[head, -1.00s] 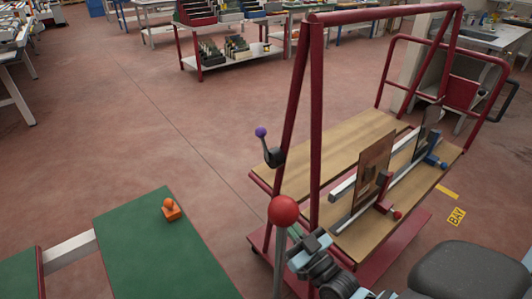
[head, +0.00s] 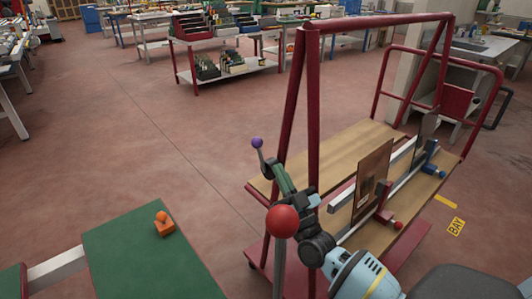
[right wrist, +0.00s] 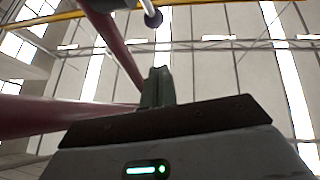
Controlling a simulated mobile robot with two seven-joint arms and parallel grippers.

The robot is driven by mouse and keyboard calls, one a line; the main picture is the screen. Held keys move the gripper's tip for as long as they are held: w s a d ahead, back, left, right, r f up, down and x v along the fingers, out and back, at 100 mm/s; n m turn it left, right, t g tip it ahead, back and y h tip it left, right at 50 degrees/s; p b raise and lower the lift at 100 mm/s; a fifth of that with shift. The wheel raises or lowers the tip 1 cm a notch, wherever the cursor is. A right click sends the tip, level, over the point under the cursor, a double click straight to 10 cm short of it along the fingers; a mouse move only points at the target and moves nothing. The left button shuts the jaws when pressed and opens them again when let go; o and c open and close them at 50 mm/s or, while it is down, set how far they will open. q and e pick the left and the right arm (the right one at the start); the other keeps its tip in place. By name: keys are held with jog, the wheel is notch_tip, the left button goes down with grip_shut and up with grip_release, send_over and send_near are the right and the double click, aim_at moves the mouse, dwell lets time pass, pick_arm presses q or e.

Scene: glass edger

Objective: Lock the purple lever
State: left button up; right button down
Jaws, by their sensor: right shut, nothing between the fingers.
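The purple lever (head: 257,143) has a round purple knob on a thin metal stalk and stands on the red frame of the cart. The stalk leans slightly to the left. My right gripper (head: 277,169) is shut and empty, with its green fingers just below and right of the knob, over the lever's dark base. In the right wrist view the shut fingers (right wrist: 157,85) point up towards the knob (right wrist: 153,18), with a visible gap below it. I cannot tell whether the fingers touch the lever's base. My left gripper is not in view.
A red ball (head: 282,222) on a grey post stands in front of the cart. The cart's red upright (head: 313,110) is right of the lever. A green-topped table (head: 150,255) with an orange object (head: 164,223) is at the lower left. Open floor lies left of the lever.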

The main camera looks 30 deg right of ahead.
jog(key=w+r, duration=0.1)
jog(key=w, duration=0.6)
jog(key=shift+w+d+r, duration=0.15)
jog(key=shift+w+r, duration=0.15)
jog(key=shift+w, duration=0.1)
